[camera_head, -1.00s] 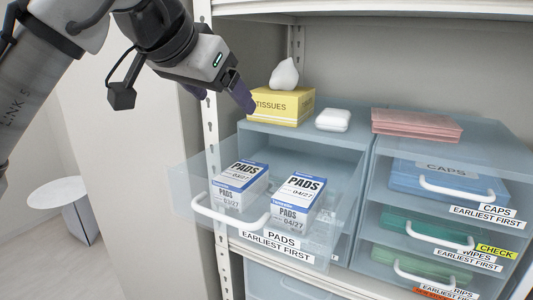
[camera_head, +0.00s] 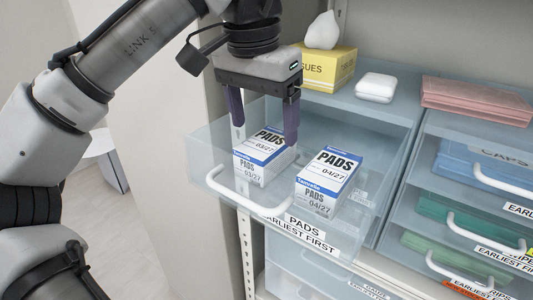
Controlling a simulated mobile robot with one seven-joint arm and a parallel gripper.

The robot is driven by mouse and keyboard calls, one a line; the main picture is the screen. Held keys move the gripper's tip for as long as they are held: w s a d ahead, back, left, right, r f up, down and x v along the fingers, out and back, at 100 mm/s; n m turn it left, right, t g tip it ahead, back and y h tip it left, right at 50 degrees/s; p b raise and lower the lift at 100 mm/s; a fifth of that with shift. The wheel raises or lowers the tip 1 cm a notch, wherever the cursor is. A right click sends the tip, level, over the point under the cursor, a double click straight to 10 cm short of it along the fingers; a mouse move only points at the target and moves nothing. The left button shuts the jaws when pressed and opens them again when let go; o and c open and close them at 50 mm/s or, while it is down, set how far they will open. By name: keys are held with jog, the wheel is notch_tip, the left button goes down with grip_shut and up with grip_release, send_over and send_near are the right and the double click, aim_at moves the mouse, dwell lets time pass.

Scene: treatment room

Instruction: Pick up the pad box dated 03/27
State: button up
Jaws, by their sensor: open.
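The pad box dated 03/27 (camera_head: 257,168) is white with a blue band and stands at the left in the open clear drawer (camera_head: 222,150). A similar pad box dated 04/27 (camera_head: 328,180) stands to its right, with a gap between them. My gripper (camera_head: 264,134) points down over the 03/27 box. Its two dark fingers are apart, one by the box's left back and one over its right back area. Nothing is held between them. I cannot tell whether the fingertips touch the box.
The drawer's front handle (camera_head: 248,202) and clear walls surround the boxes. A yellow tissue box (camera_head: 338,72) and a white packet (camera_head: 375,87) sit on the unit top behind. Pink folded cloths (camera_head: 478,101) lie at right. Closed drawers of caps and wipes are at the right.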

aim_at(266, 141)
jog(key=shift+w+d+f+p, duration=0.15)
jog(key=shift+f+p, duration=0.2)
jog(key=shift+f, duration=1)
jog(key=shift+w+d+f+p, duration=0.15)
jog(key=shift+f+p, duration=0.15)
jog(key=shift+f, duration=1.05)
jog(key=c, duration=1.1)
jog(key=shift+r, duration=0.15)
